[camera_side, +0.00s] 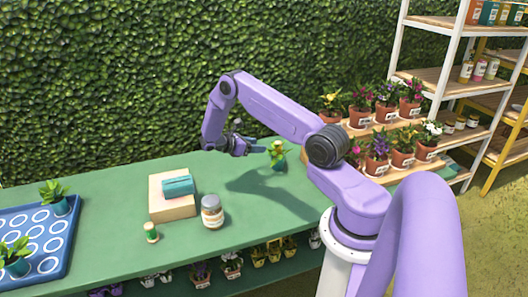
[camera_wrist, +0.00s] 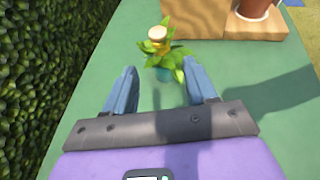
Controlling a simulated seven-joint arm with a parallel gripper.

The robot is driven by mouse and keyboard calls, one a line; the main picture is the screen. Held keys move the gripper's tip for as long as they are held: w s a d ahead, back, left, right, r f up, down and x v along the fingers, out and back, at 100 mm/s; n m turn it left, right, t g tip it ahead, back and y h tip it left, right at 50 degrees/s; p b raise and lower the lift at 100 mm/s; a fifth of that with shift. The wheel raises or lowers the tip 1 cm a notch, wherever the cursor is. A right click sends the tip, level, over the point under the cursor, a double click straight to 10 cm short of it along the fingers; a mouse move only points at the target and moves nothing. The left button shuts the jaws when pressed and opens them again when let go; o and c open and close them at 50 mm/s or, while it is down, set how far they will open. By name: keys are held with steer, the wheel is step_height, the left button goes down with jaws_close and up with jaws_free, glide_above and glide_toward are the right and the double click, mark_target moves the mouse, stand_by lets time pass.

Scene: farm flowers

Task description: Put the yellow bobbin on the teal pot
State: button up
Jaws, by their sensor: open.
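The teal pot (camera_wrist: 165,75) with a leafy green plant stands on the green bench, just beyond my fingertips in the wrist view. The yellow bobbin (camera_wrist: 157,36), with a pale round top, shows at the top of the plant's leaves. In the side view the yellow bobbin (camera_side: 278,144) appears above the leaves and the teal pot (camera_side: 279,165) below them. Leaves hide where the bobbin rests. In the side view my gripper (camera_side: 263,149) is just left of the plant.
A wooden block (camera_side: 172,207) carries a teal object (camera_side: 178,187). A jar (camera_side: 212,212) and a green bobbin (camera_side: 151,232) stand nearby. A blue tray (camera_side: 62,255) holds potted plants at left. Potted flowers (camera_side: 378,152) fill wooden steps at right. A hedge (camera_side: 100,90) borders the bench.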

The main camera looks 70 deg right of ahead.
steer(key=a+r+t+y, duration=0.25)
steer(key=a+r, duration=0.35)
steer(key=a, duration=0.6)
steer(key=a+r+t+y, duration=0.1)
steer(key=a+r+t, duration=0.35)
steer(key=a, duration=0.85)
steer(key=s+a+r+y, duration=0.4)
steer(key=s+a+r, duration=0.2)
steer(key=s+a, duration=0.55)
steer(key=s+a+r+y, duration=0.1)
steer(key=s+y, duration=0.1)
steer(key=s, duration=0.5)
steer(key=s+a+y, duration=0.2)
steer(key=s, duration=0.5)
steer(key=shift+s+a+r+n, duration=0.15)
steer(key=shift+a+r+n, duration=0.05)
steer(key=shift+r+n, duration=0.2)
